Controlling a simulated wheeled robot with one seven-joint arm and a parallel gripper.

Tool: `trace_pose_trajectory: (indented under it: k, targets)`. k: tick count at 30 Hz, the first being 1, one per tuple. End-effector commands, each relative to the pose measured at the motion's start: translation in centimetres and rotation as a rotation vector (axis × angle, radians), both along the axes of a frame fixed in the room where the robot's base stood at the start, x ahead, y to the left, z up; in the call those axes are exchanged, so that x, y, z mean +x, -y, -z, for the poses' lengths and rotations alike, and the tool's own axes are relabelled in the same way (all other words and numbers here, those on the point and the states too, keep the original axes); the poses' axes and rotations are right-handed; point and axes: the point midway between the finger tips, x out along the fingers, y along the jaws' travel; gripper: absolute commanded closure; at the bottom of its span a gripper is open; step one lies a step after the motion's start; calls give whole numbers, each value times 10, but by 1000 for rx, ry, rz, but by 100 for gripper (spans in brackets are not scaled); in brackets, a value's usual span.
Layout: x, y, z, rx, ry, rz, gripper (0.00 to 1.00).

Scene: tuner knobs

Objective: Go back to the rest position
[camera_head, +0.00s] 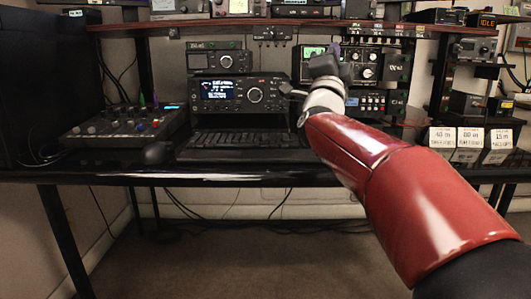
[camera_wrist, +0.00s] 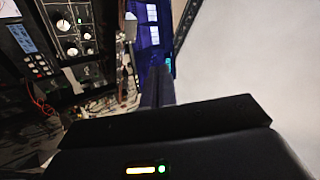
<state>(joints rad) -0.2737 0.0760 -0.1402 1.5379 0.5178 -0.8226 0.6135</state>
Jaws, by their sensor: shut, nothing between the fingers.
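My red arm reaches in from the lower right of the head view, toward the radio desk. My gripper (camera_head: 325,66) shows as a dark block at the arm's end, in front of the right-hand tuner unit (camera_head: 394,68), partly hiding it; I cannot tell whether they touch. In the wrist view, my gripper (camera_wrist: 157,88) shows its dark fingers close together, with nothing visible between them. Panel knobs (camera_wrist: 67,30) show at the upper left there. A radio (camera_head: 222,92) with a lit screen and a round knob (camera_head: 255,95) stands left of my gripper.
The black desk (camera_head: 90,177) runs across the head view, bearing a mixer (camera_head: 122,128), a keyboard (camera_head: 245,140) and a mouse (camera_head: 158,153). A shelf (camera_head: 200,26) with more equipment hangs above. Open floor (camera_head: 260,260) lies in front.

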Motion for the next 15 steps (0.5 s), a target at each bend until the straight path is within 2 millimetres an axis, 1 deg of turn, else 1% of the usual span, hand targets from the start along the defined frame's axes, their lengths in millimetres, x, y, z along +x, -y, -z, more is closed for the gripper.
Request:
trace_pose_trajectory:
  k: [4, 8, 11, 14, 15]
  targets:
    - [-5, -2, 2, -53, -88, -19, 100]
    - [-10, -4, 11, -116, -188, -39, 100]
    - [-18, -7, 22, -183, -293, -62, 100]
    - [-31, -10, 38, -265, -414, -89, 100]
    - [-38, -12, 47, -304, -470, -102, 100]
